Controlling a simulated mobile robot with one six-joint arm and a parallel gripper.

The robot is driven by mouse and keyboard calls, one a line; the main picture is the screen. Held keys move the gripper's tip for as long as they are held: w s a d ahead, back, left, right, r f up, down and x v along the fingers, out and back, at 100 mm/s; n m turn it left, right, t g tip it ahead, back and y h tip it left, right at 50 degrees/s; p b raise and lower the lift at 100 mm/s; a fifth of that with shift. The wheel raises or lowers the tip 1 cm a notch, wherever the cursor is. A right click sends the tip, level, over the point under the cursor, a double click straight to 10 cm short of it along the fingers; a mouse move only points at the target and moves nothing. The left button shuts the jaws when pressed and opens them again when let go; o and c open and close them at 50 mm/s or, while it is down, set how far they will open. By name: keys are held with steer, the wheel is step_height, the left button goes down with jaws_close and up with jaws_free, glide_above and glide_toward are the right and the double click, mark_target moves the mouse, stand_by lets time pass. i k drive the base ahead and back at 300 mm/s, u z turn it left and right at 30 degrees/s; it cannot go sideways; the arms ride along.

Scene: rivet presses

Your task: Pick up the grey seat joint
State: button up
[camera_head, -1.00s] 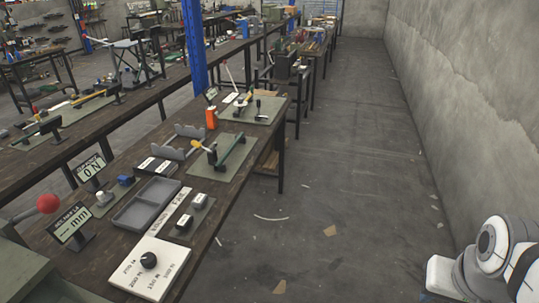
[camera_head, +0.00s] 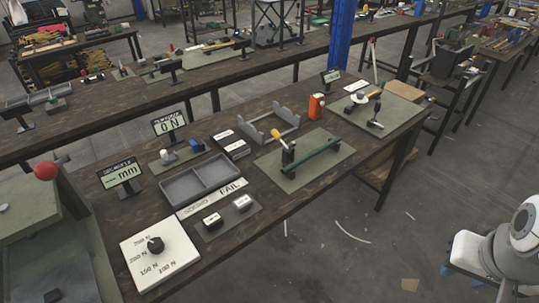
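I cannot tell for sure which piece is the grey seat joint. A small pale grey piece (camera_head: 166,156) sits on a small green mat, in front of the display reading "0 N" and left of a blue piece (camera_head: 194,145). Its fine shape is too small to make out. Part of my arm shows at the right edge, out over the floor and well away from the bench. My gripper's fingers are not in view.
The wooden bench (camera_head: 136,216) also carries a grey two-part tray (camera_head: 199,184), a white dial panel (camera_head: 160,249), a grey cradle (camera_head: 272,123), a green lever tool (camera_head: 310,158) and an orange box (camera_head: 316,106). A red-knobbed press (camera_head: 45,171) stands left.

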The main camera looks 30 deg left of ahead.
mark_target(241, 204)
steer(key=u, duration=0.65)
steer(key=i, duration=0.9)
steer(key=u, duration=0.5)
steer(key=k, duration=0.9)
steer(key=u, duration=0.15)
steer(key=i, duration=0.9)
steer(key=z, duration=0.05)
